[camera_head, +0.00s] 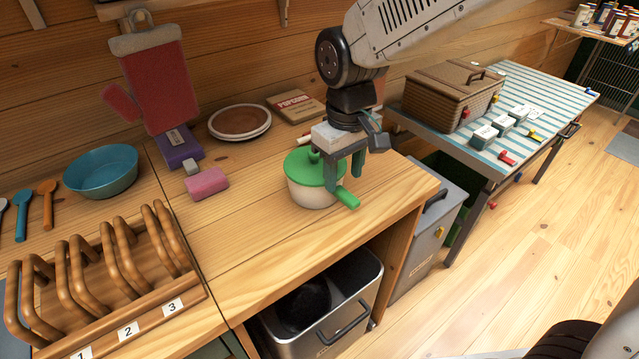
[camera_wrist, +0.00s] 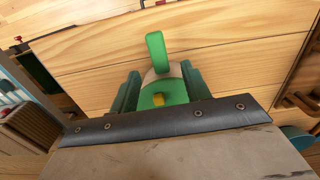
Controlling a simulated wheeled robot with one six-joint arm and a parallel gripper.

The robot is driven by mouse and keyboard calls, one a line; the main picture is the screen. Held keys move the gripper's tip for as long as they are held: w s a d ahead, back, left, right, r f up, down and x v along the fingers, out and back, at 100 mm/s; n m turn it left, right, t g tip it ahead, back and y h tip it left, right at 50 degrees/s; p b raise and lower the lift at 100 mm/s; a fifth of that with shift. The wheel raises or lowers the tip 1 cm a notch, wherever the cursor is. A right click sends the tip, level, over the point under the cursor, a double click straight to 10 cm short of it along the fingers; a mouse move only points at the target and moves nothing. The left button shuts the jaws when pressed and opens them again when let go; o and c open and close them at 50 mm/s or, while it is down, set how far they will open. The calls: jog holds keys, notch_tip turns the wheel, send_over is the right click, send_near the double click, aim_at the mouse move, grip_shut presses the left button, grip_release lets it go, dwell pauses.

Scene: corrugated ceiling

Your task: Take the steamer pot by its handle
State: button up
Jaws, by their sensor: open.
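The steamer pot (camera_head: 310,195) has a cream body and a green lid, and stands upright on the wooden counter near its right edge. Its green handle (camera_head: 347,198) sticks out toward the lower right. My gripper (camera_head: 343,178) points down over the handle side of the pot, with its fingers apart. In the wrist view, the pot's green lid (camera_wrist: 172,92) shows between the open fingers (camera_wrist: 160,74), and the handle (camera_wrist: 156,52) extends beyond their tips. The gripper's base hides part of the pot there. I cannot tell whether a finger touches the pot.
A wooden rack (camera_head: 110,290), teal bowl (camera_head: 101,170), pink sponge (camera_head: 207,182) and brown plate (camera_head: 240,122) are left of the pot. A book (camera_head: 296,106) lies behind it. A metal bin (camera_head: 340,325) sits below the counter. The counter's front middle is clear.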

aim_at(339, 189)
jog(key=f, duration=0.5)
jog(key=w+f, duration=0.1)
jog(key=f, duration=0.1)
jog(key=shift+a+f, duration=0.3)
grip_shut()
